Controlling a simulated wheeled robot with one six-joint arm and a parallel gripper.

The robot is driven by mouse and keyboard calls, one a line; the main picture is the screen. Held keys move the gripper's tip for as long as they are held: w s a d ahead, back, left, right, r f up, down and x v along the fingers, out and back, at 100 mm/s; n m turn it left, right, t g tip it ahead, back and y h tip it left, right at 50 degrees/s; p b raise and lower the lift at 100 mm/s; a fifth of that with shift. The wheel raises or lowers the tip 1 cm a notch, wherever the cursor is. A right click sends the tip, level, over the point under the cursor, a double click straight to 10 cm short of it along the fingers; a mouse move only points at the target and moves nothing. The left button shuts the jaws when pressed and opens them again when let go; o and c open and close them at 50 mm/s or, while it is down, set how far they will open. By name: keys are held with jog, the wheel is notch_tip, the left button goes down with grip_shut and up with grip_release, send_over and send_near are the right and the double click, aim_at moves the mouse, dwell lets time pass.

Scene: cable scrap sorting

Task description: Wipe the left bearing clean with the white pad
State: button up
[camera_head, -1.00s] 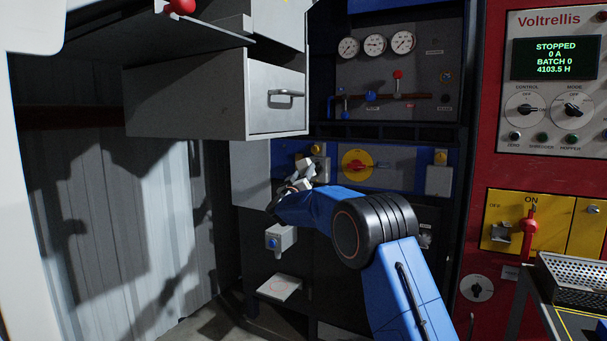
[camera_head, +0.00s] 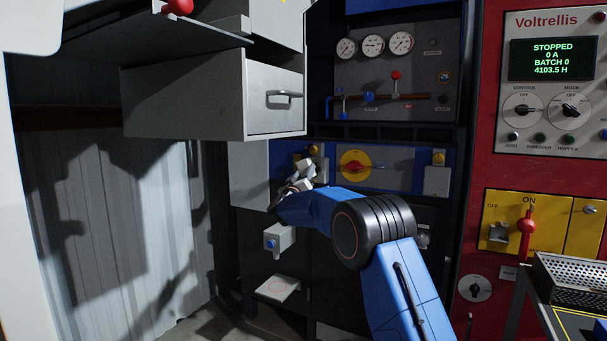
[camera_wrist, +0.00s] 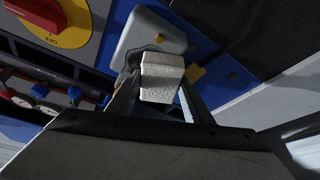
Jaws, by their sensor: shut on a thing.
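My gripper (camera_head: 304,178) is at the left bearing (camera_head: 320,165), a grey housing with a yellow cap on the blue panel. In the wrist view my gripper (camera_wrist: 158,92) is shut on the white pad (camera_wrist: 162,75), a pale, rough block between the two fingers. The pad is in front of the lower part of the left bearing (camera_wrist: 143,33) and hides some of it. A dark, uneven patch shows on the housing around the pad. I cannot tell whether the pad touches the bearing.
A yellow disc with a red handle (camera_head: 356,165) is right of the left bearing. A similar grey bearing (camera_head: 437,181) sits farther right. A grey drawer box (camera_head: 185,100) juts out above and left of my arm. A small grey box (camera_head: 280,238) and a pale plate (camera_head: 278,288) are below.

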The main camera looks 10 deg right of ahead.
jog(key=shift+s+d, duration=0.65)
jog(key=shift+d, duration=0.35)
jog(key=shift+s+d, duration=0.7)
jog(key=shift+d, duration=0.25)
jog(key=shift+s+d, duration=0.65)
jog(key=shift+d, duration=0.35)
jog(key=shift+w+a, duration=0.7)
jog(key=shift+a, duration=0.35)
jog(key=shift+w+a, duration=0.75)
jog(key=shift+a, duration=0.25)
jog(key=shift+w+a, duration=0.7)
jog(key=shift+a, duration=0.35)
jog(key=s+a, duration=0.3)
jog(key=s, duration=0.2)
jog(key=shift+a, duration=0.2)
jog(key=shift+s+a, duration=0.1)
